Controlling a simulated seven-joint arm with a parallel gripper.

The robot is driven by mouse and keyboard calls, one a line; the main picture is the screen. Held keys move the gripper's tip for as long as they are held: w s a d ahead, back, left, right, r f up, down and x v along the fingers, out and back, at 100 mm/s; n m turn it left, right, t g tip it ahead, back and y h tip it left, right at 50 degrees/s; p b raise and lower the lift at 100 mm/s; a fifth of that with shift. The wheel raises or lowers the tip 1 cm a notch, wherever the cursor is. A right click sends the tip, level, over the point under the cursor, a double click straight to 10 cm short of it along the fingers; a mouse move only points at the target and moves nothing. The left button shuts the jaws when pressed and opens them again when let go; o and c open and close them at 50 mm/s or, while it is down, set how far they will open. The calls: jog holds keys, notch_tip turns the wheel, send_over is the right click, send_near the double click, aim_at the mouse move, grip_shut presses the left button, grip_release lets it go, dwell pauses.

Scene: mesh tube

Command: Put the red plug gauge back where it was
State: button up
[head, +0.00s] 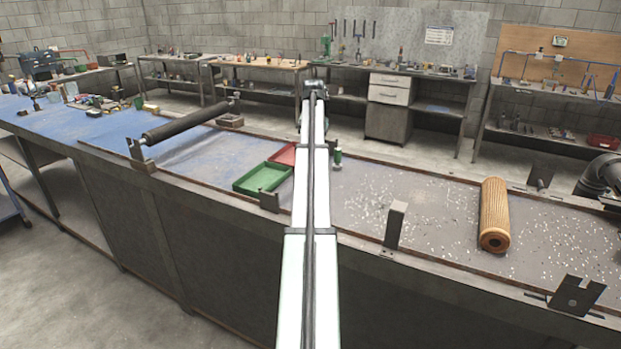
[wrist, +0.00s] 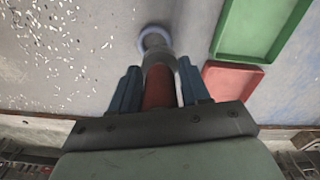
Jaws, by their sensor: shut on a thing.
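My gripper (wrist: 158,88) is shut on the red plug gauge (wrist: 159,88) in the wrist view. Its red handle lies between the two blue fingers, with a grey metal part showing beyond them. A pale ring-like shape (wrist: 154,38) shows just past the grey part, over the grey bench top; I cannot tell whether it belongs to the gauge or whether they touch.
A green tray (head: 262,178) and a red tray (head: 283,155) sit left of my arm. A small green-handled object (head: 337,156) stands right of it. A metal bracket (head: 395,225) and a tan mesh tube (head: 494,215) are farther right. White chips litter the bench there.

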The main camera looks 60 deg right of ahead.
jog(key=s+a, duration=0.3)
jog(key=a, duration=0.8)
jog(key=shift+w+d+f, duration=0.1)
jog(key=shift+d+f, duration=0.05)
jog(key=shift+f, duration=2.25)
jog(key=shift+d+f, duration=0.15)
jog(key=shift+f, duration=2.2)
jog(key=shift+f, duration=0.1)
jog(key=o, duration=1.2)
notch_tip(320, 180, up, 12)
jog(key=shift+r, duration=0.15)
